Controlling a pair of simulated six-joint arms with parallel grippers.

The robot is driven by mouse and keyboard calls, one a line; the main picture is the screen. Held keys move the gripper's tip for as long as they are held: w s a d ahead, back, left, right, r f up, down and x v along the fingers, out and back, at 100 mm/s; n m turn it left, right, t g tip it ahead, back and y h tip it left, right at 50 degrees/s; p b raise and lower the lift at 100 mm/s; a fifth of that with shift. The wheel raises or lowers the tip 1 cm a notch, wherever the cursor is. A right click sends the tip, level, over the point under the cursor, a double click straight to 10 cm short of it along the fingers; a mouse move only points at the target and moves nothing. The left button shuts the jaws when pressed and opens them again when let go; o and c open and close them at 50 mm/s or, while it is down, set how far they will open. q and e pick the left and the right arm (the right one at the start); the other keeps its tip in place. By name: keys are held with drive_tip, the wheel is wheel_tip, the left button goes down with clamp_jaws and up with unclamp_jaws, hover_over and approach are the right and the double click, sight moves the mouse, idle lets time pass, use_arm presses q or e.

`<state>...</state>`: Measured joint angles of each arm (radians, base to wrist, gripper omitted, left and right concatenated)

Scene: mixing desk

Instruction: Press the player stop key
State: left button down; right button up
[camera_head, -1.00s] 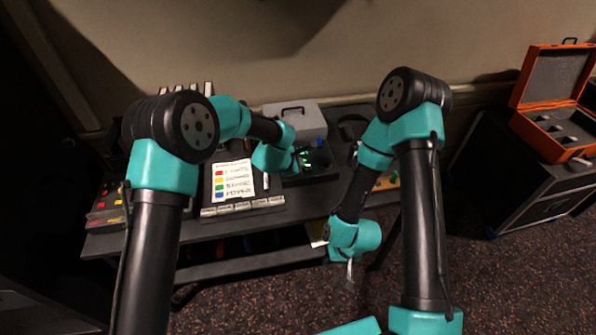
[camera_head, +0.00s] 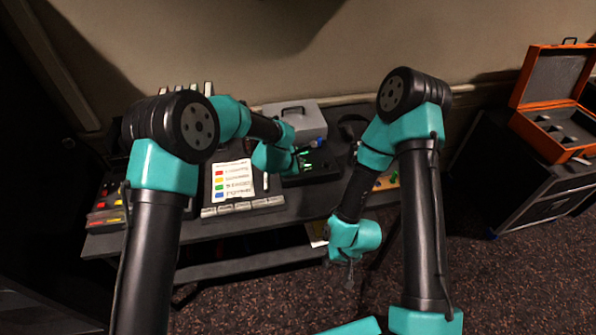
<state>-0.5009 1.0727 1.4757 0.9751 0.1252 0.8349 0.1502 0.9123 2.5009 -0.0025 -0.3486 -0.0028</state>
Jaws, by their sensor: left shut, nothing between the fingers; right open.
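The player appears to be the black box (camera_head: 318,172) with small green lights on the desk, right of the colour-coded sheet. My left gripper (camera_head: 307,149) is at its upper left part, shut with nothing in it. Its tips are small and dark here, and I cannot tell whether they touch a key. The stop key cannot be made out. My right gripper (camera_head: 350,272) is open and empty, hanging low in front of the desk's front edge.
A white sheet with coloured squares (camera_head: 233,180) lies on the desk (camera_head: 190,236). A grey case (camera_head: 297,121) stands behind the player. Dark headphones (camera_head: 352,128) lie to its right. An open orange case (camera_head: 548,130) sits on a black trunk (camera_head: 530,185) at the right.

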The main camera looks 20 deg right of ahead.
use_arm(q)
drive_tip(key=shift+f, duration=0.1)
idle(0.7)
drive_tip(key=shift+f, duration=0.3)
drive_tip(key=shift+f, duration=0.35)
idle(0.7)
drive_tip(key=shift+r, duration=0.75)
drive_tip(key=shift+r, duration=2.55)
